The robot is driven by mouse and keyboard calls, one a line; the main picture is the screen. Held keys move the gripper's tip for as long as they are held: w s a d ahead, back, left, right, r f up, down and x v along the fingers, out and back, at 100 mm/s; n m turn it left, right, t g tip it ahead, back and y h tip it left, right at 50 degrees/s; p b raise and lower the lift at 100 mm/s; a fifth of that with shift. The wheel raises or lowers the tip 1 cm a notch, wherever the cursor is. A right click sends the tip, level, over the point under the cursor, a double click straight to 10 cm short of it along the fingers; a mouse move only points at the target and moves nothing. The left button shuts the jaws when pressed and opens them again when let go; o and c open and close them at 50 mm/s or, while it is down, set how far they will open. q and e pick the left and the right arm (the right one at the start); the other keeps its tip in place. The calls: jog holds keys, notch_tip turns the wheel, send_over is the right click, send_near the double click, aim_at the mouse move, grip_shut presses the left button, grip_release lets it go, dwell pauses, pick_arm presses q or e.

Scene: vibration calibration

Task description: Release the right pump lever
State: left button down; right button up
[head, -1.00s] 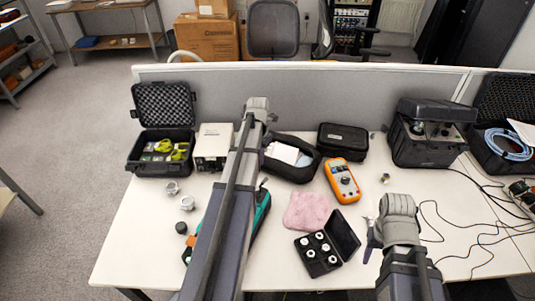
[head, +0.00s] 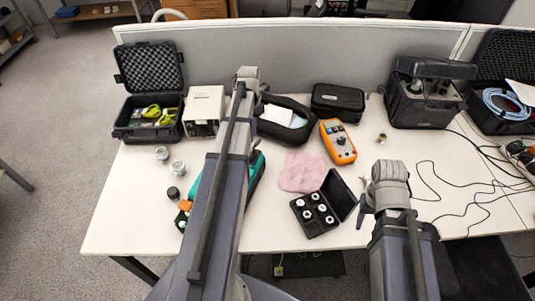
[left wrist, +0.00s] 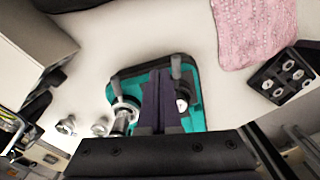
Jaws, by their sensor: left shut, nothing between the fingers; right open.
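The teal pump (head: 254,178) is on the table, largely hidden behind my left arm in the head view. My right gripper (head: 366,205) is open and empty, to the right of the black box of fittings and well away from the pump.
The open box of fittings (head: 338,195), a pink cloth (head: 301,172) and an orange multimeter (head: 338,142) lie right of the pump. Metal fittings (head: 178,168) stand at its left. Cables (head: 450,190) run over the right side. A grey partition (head: 290,65) closes the back.

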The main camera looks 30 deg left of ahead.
pick_arm(q)
jog(key=d+f+m+b, duration=0.1)
jog(key=f+m+b, duration=0.1)
jog(key=f, duration=0.1)
jog(key=shift+w+d+m, duration=0.15)
jog(key=shift+d+m, duration=0.2)
jog(key=shift+m, duration=0.05)
jog(key=s+d+m, duration=0.4)
jog(key=d+m, duration=0.2)
jog(key=m, duration=0.7)
notch_tip(320, 180, up, 7)
jog(key=p, duration=0.6)
jog(key=shift+w+d+p, duration=0.2)
jog(key=shift+w+p, duration=0.05)
jog(key=shift+p, duration=0.1)
